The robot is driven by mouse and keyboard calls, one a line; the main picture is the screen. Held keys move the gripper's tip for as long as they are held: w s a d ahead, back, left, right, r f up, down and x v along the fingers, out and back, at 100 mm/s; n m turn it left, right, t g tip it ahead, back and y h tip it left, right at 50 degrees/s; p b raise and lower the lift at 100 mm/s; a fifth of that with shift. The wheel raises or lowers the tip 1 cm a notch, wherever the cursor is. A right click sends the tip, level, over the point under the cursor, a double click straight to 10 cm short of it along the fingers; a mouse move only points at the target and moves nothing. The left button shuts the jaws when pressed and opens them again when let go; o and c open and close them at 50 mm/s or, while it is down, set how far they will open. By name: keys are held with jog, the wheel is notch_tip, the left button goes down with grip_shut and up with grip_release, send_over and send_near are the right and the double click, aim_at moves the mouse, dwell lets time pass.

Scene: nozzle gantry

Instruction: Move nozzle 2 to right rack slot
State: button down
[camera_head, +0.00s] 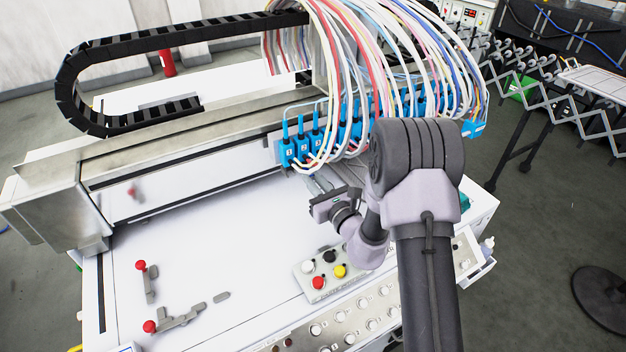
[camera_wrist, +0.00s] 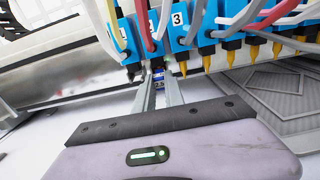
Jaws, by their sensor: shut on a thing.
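Nozzle 2 (camera_head: 304,148) is a blue block with tubes on top, labelled 2, in the row on the gantry between blocks 1 (camera_head: 288,157) and 3 (camera_head: 317,142). In the wrist view, nozzle 2 (camera_wrist: 154,42) hangs upright straight ahead of my gripper. My gripper (camera_wrist: 159,80) reaches under the row with its two narrow metal fingers shut on the lower part of nozzle 2, where a small blue-purple piece shows between the tips. In the head view my gripper (camera_head: 313,184) is below the left end of the row. I cannot make out the right rack slot.
More blue nozzles (camera_wrist: 236,25) with yellow tips stand close on the right. A grey ribbed plate (camera_wrist: 275,88) lies beneath them. A button box (camera_head: 325,273) sits on the white bed near my arm. Red-knobbed clamps (camera_head: 150,327) are at the left; the bed's middle is clear.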

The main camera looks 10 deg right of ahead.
jog(key=b+v, duration=0.2)
jog(key=v, duration=0.4)
jog(key=shift+s, duration=0.25)
dwell(0.7)
